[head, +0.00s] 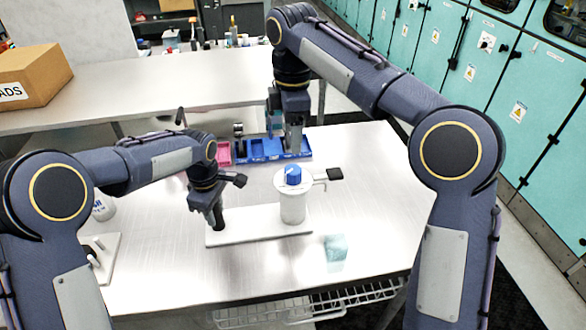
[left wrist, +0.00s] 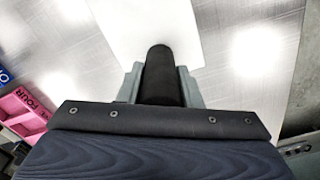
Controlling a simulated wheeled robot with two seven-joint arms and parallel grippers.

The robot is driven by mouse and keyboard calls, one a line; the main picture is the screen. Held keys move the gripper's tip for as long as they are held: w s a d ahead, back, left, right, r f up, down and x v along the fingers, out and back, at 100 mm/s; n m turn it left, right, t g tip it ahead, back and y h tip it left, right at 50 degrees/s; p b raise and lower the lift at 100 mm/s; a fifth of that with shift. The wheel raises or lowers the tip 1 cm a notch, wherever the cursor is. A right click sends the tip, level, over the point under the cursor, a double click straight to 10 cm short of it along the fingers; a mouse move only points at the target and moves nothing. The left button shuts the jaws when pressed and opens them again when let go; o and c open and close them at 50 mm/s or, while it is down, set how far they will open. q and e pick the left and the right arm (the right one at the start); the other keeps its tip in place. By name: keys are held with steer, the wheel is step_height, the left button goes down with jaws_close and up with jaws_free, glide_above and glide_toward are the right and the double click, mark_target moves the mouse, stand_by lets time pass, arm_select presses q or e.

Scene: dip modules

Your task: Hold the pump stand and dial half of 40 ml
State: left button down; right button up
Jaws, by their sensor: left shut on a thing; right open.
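The white pump (head: 293,208) stands upright on the right part of its white stand base (head: 258,235), with a blue dial (head: 293,175) on top and a spout to the right. A black upright grip (head: 219,225) rises from the left part of the base. My left gripper (head: 217,212) is shut on that grip; in the left wrist view the black grip (left wrist: 160,75) sits between the fingers over the white base (left wrist: 150,28). My right gripper (head: 293,145) is open behind the pump, away from the dial, over a blue tray. Dial markings are too small to read.
A pale teal clear container (head: 336,253) stands right of the base near the front. The blue tray (head: 267,148) and a pink one (head: 224,153) lie behind. A white bottle (head: 103,207) and a white plate (head: 108,245) are at left. The table's right side is clear.

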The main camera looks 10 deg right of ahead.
mark_target(293, 169)
step_height(293, 169, down, 11)
steer(key=shift+f, duration=0.1)
stand_by(0.3)
steer(key=c, duration=1)
